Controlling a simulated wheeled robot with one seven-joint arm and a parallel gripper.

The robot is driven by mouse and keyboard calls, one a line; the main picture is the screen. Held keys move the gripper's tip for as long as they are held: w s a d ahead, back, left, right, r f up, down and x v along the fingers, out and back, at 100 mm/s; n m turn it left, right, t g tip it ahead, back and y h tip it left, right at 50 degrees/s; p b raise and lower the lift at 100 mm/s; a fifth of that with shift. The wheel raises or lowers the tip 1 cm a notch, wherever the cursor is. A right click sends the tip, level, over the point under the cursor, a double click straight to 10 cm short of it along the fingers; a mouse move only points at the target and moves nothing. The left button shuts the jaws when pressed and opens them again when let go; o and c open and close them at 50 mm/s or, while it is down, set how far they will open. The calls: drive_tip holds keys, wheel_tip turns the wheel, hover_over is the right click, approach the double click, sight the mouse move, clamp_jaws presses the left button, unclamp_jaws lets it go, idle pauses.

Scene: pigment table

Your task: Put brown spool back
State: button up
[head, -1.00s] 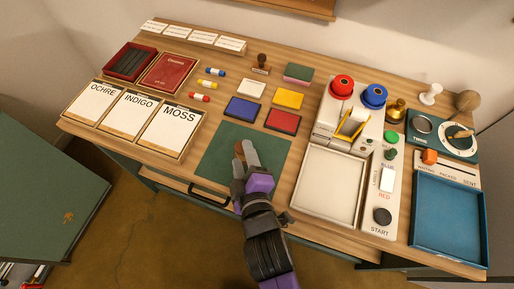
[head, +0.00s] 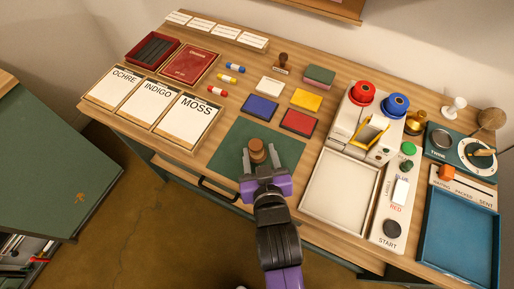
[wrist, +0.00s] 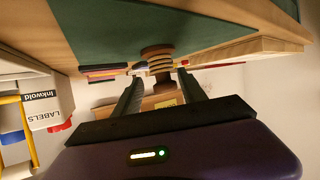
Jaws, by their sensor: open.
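The brown spool (head: 257,150) stands on the green mat (head: 227,150) at the front middle of the table. My gripper (head: 260,158) is open, with one finger on either side of the spool's near side in the head view. In the wrist view, where the scene appears upside down, the spool (wrist: 157,58) shows between and just beyond the fingertips (wrist: 159,78). I see no finger touching it.
Ink pads lie behind the mat, including a red one (head: 297,121) and a blue one (head: 260,107). A white tray (head: 311,199) is close on the right, with a blue tray (head: 430,245) farther right. Word cards (head: 182,127) lie left. A stamp (head: 282,63) stands at the back.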

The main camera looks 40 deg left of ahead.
sight(255, 143)
drive_tip(key=shift+s+f+x, duration=0.1)
drive_tip(key=shift+f+x, duration=0.05)
drive_tip(key=shift+x, duration=1.4)
drive_tip(key=shift+s+f+x, duration=0.1)
drive_tip(key=shift+f+x, duration=0.1)
drive_tip(key=shift+x, duration=1.35)
drive_tip(key=shift+s+r, duration=0.1)
clamp_jaws()
